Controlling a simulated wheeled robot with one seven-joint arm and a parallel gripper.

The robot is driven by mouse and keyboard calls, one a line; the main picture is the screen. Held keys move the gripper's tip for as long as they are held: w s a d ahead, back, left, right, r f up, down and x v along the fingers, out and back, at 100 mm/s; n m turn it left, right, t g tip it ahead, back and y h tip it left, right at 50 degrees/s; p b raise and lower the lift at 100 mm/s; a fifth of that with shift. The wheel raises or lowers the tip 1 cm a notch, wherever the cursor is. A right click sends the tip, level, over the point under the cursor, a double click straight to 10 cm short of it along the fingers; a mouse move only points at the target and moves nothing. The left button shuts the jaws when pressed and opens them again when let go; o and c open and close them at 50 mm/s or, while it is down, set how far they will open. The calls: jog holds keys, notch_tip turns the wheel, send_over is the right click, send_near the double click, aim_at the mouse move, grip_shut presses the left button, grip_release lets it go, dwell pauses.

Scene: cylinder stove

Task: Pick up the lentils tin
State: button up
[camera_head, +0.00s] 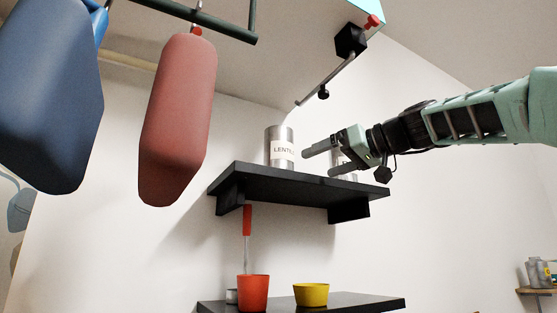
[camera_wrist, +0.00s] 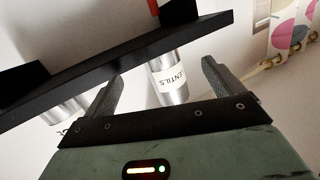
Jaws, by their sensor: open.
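The lentils tin (camera_head: 279,148) is a silver cylinder with a white "LENTILS" label, upright on the black upper shelf (camera_head: 290,184).
A blue bag (camera_head: 45,90) and a red bag (camera_head: 178,120) hang at the left. An orange cup (camera_head: 253,292) and a yellow bowl (camera_head: 311,295) stand on the lower shelf (camera_head: 375,303). A metal rod (camera_head: 325,82) slopes above the upper shelf.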

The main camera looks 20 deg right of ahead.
jog(key=n+t+p, duration=0.1)
send_near(290, 151)
jog(key=p+x, duration=0.4)
jog(key=x, duration=0.1)
jog(key=p+x, duration=0.2)
jog(key=shift+w+a+r+p, duration=0.15)
jog(key=shift+w+r+p, duration=0.15)
jog(key=shift+w+r, duration=0.05)
jog(key=p+x, duration=0.2)
jog(key=x, duration=0.1)
jog(key=p+x, duration=0.1)
jog(key=shift+w+a+f+p, duration=0.25)
jog(key=shift+a+f+p, duration=0.05)
jog(key=shift+f+p, duration=0.1)
jog(key=shift+w+a+f, duration=0.25)
jog(key=shift+w+a, duration=0.05)
jog(key=shift+w, duration=0.25)
jog(key=shift+c, duration=0.3)
jog(key=c, duration=1.2)
jog(key=shift+r, duration=0.15)
notch_tip(290, 151, up, 10)
jog(key=p, duration=0.2)
jog(key=shift+p, duration=0.3)
